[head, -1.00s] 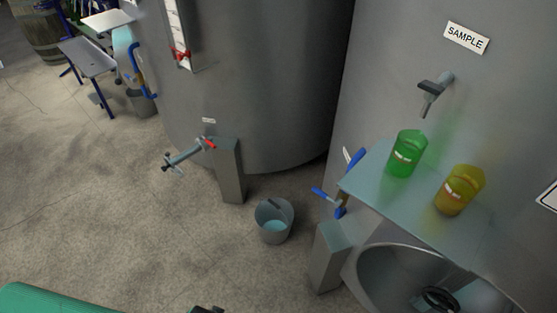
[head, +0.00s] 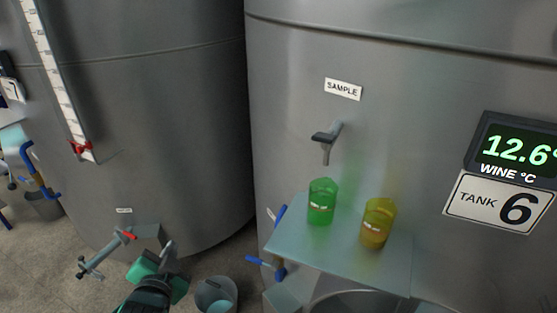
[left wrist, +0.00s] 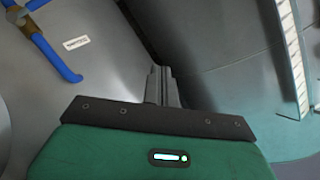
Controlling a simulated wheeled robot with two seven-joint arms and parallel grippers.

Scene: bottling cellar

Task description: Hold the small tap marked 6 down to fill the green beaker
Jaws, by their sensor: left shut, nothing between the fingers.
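The small tap (head: 328,141) with a dark lever sticks out of the tank wall below a SAMPLE label (head: 343,89). A sign reading TANK 6 (head: 499,202) is on the same tank. The green beaker (head: 321,203) stands upright on a glassy shelf (head: 290,238), with its mouth below the tap's spout in the head view. I cannot tell whether it holds liquid. My left gripper (head: 168,246) is shut and empty, low and well left of the tap and beaker. Its closed fingers show in the left wrist view (left wrist: 161,86). My right gripper is out of view.
A yellow beaker (head: 377,223) stands right of the green one on the shelf. Blue-handled valves (head: 265,263) sit at the shelf's left edge. A bucket (head: 216,296) stands on the floor. A red-handled valve (head: 108,251) is on the neighbouring tank.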

